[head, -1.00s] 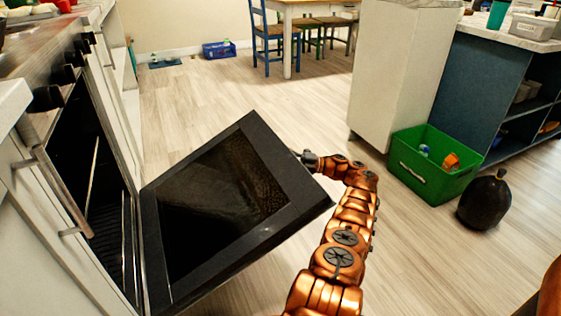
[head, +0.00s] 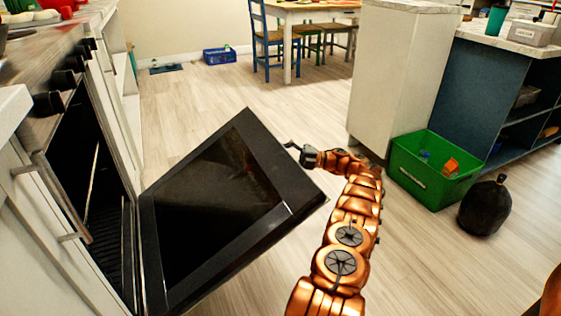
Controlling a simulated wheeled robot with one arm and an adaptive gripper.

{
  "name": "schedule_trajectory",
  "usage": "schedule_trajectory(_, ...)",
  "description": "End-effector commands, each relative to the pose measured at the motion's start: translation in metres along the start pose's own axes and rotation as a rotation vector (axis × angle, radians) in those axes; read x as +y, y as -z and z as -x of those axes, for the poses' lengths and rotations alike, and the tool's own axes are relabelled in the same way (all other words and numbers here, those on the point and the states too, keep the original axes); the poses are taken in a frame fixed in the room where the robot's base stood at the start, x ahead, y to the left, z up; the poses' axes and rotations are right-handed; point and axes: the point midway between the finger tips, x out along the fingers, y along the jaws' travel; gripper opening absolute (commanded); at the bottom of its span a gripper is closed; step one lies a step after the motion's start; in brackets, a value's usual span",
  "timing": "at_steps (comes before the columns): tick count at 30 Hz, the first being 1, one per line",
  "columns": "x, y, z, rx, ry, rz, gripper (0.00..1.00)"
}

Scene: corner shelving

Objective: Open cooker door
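The cooker (head: 72,118) stands at the left, with dark knobs along its top front. My gripper (head: 291,147) is at the door's outer edge on the right, small in view. A finger points left towards the edge, and a small gap seems to show between them. The door's handle is hidden, and I cannot tell how far apart the fingers are.
A blue chair (head: 266,45) and table are at the back. The middle floor is clear.

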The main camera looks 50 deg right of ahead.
Motion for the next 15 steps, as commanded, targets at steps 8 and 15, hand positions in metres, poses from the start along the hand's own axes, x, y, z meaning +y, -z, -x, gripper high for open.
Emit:
schedule_trajectory(8,0.042,0.002,-0.002,-0.009,-0.005,0.016,0.47)
schedule_trajectory(15,0.056,0.003,-0.005,-0.011,-0.005,0.015,0.47)
